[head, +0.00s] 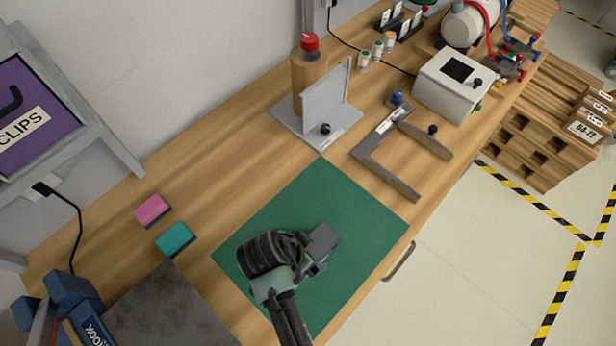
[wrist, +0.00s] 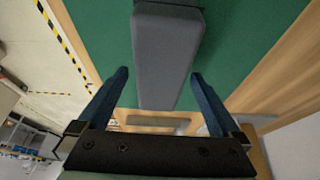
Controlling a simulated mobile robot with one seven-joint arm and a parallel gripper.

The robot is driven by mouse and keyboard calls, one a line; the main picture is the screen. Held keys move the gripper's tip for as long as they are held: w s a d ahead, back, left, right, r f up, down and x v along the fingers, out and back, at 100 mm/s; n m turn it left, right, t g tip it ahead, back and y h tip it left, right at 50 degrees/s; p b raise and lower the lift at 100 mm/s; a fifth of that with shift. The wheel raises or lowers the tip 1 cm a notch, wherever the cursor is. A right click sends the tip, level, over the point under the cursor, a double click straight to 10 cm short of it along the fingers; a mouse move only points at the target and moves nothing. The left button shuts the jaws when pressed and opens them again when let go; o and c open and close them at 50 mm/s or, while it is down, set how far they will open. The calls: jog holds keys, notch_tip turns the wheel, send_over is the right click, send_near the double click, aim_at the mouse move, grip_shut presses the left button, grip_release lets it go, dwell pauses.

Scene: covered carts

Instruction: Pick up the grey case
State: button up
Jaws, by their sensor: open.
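The grey case (head: 323,239) lies on the green mat (head: 350,205) on the wooden workbench. In the head view my gripper (head: 310,262) is right at it, and my wrist hides part of the case. In the wrist view the grey case (wrist: 168,55) runs from the top edge down between my two blue fingers (wrist: 160,76). The fingers are spread, one on each side, with gaps to the case. I cannot tell how far down beside it they reach.
A grey angle bracket (head: 325,100) with a red-capped bottle (head: 309,65) stands behind the mat. A grey square frame (head: 385,150) lies at the mat's far right. Pink (head: 152,210) and teal (head: 175,239) blocks lie left. A dark plate (head: 170,310) is near left.

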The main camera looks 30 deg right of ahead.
jog(key=shift+p+x, duration=0.45)
jog(key=shift+x, duration=1.75)
jog(key=shift+r, duration=0.1)
grip_shut()
